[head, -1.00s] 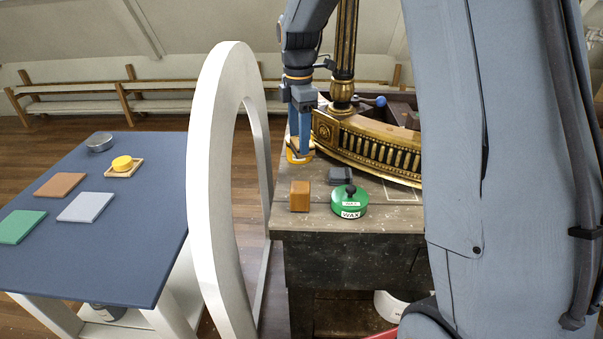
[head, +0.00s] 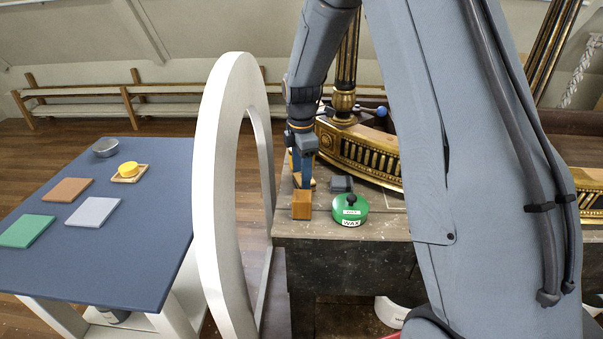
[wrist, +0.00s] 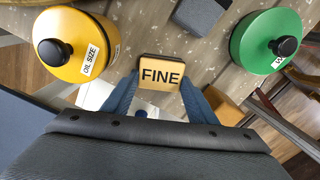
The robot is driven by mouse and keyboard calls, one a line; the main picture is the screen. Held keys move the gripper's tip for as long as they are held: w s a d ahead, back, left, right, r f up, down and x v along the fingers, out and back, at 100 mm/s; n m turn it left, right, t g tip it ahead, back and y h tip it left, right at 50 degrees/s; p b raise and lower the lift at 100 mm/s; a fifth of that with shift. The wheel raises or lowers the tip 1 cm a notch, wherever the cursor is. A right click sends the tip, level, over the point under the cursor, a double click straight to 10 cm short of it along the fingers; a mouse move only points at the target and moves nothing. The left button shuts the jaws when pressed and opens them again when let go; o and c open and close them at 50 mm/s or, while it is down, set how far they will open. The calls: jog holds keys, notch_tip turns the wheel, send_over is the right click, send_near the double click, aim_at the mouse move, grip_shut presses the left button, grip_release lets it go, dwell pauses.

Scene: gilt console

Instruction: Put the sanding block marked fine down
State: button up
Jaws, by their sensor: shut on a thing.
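The sanding block marked FINE (wrist: 162,74) is between the two fingers of my gripper (wrist: 163,98) in the wrist view, its label facing the camera. My gripper (head: 304,184) is shut on it, low over the left end of the grey workbench (head: 390,222). In the head view the held block is largely hidden behind an orange-brown block (head: 301,206) on the bench. I cannot tell whether the held block touches the bench. The orange-brown block also shows right of my gripper in the wrist view (wrist: 222,104).
A green wax pot (head: 349,210), a dark grey block (head: 341,184) and a yellow oil size pot (wrist: 75,45) stand close around. A white ring-shaped frame (head: 212,200) rises between the bench and a blue-topped table (head: 130,245). The table's front part is clear.

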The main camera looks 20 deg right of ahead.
jog(key=shift+f, duration=0.15)
jog(key=o, duration=1.1)
notch_tip(320, 180, up, 11)
jog(key=b, duration=0.3)
jog(key=s+f+m, duration=0.3)
jog(key=s+m, duration=0.3)
jog(key=s, duration=0.2)
jog(key=s+f+m, duration=0.3)
jog(key=s+m, duration=0.3)
jog(key=s, duration=0.2)
jog(key=s+d+f+m+t, duration=0.1)
jog(key=s+f+m, duration=0.1)
jog(key=s+m, duration=0.4)
jog(key=shift+s+f+m, duration=0.2)
jog(key=shift+s, duration=0.6)
jog(key=shift+s+f+m, duration=0.2)
jog(key=shift+s, duration=0.55)
jog(key=shift+c, duration=0.3)
